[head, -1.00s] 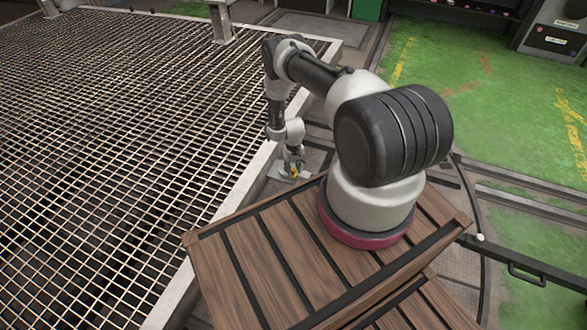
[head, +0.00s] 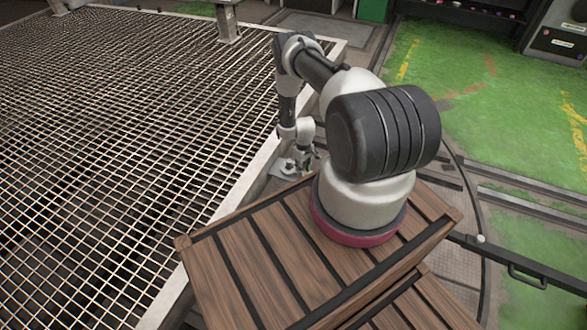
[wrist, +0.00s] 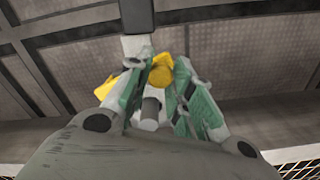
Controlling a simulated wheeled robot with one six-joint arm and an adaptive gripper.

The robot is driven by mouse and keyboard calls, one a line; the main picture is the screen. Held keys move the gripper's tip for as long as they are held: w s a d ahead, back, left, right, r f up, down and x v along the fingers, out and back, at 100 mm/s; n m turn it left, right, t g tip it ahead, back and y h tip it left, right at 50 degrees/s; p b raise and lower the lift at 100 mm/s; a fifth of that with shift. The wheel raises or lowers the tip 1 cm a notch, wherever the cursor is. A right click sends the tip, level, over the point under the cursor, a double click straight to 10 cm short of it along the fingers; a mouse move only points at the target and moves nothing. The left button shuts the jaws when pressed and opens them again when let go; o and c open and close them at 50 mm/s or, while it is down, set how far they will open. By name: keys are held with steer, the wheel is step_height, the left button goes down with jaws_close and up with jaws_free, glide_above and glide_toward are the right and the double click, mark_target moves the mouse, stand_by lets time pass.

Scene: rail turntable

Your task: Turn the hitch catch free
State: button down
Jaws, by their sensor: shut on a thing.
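The yellow catch (wrist: 160,74) is between the two green-padded fingers of my gripper (wrist: 163,86) in the wrist view. My gripper is shut on it, and the fingers hide part of it. Another yellow piece (wrist: 104,88) sticks out left of the left finger. A short grey cylinder (wrist: 150,112) stands between the fingers, nearer the camera. In the head view my gripper (head: 308,160) is low, just right of a grey metal bracket (head: 286,168) beside the grating. The catch is too small and covered there to make out.
A large metal grating (head: 130,120) with a pale raised edge fills the left. A dark curved rail (head: 472,180) and a black bar with a handle (head: 527,273) lie to the right. Green floor (head: 480,90) beyond is mostly clear.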

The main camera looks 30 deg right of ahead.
steer(key=d+n, duration=0.1)
steer(key=s+d+n, duration=0.1)
steer(key=shift+s+d+n, duration=0.1)
steer(key=shift+n, duration=0.3)
steer(key=d+n, duration=0.3)
steer(key=shift+s+n, duration=0.3)
steer(key=w+d+n, duration=0.1)
steer(key=d+n, duration=0.5)
steer(key=n, duration=0.1)
steer(key=shift+w+n, duration=0.3)
steer(key=shift+w, duration=0.1)
steer(key=c, duration=1.2)
jaws_free()
step_height(320, 180, up, 12)
